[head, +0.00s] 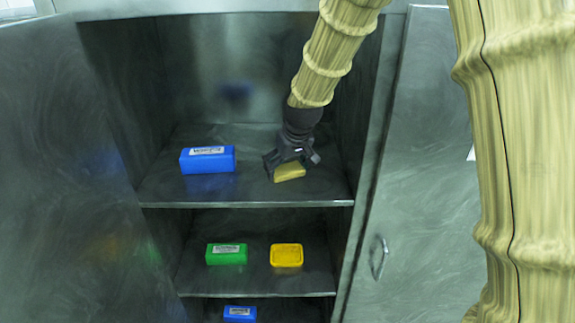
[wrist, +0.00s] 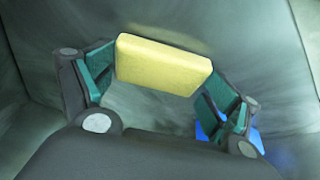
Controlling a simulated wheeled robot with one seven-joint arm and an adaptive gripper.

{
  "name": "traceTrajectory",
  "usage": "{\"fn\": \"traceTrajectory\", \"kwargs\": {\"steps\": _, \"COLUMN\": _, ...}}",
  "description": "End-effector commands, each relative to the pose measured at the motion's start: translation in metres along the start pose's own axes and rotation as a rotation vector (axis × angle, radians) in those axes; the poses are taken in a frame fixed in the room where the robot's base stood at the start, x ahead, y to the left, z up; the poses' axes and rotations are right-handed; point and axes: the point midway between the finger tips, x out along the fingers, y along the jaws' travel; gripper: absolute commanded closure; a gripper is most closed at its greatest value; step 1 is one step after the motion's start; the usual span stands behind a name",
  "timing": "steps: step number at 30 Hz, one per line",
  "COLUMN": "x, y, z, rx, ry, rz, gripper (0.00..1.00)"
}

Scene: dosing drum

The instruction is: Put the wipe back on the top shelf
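The wipe, a pale yellow block (head: 290,172), is at the right side of the top shelf (head: 250,193). My gripper (head: 288,168) reaches down over it from above. In the wrist view, the wipe (wrist: 163,65) spans the space between the two fingers of my gripper (wrist: 165,75), with a finger against each end. The gripper looks shut on it. The wipe is at or just above the shelf surface; I cannot tell whether it touches. The fingers hide part of it in the head view.
A blue labelled box (head: 207,160) stands on the top shelf, left of the wipe, with bare shelf between. A green box (head: 226,254) and a yellow container (head: 286,255) are on the shelf below. Another blue box (head: 240,313) is lower still. Cabinet walls and open doors flank the shelves.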

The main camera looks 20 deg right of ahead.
Motion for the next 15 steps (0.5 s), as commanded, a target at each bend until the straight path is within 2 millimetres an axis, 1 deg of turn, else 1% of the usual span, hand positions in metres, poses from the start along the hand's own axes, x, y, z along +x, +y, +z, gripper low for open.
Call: {"fn": "traceTrajectory", "kwargs": {"steps": 15, "x": -0.0017, "y": -0.0001, "z": 0.0004, "rx": 0.0, "ry": 0.0, "rz": 0.0, "gripper": 0.0}}
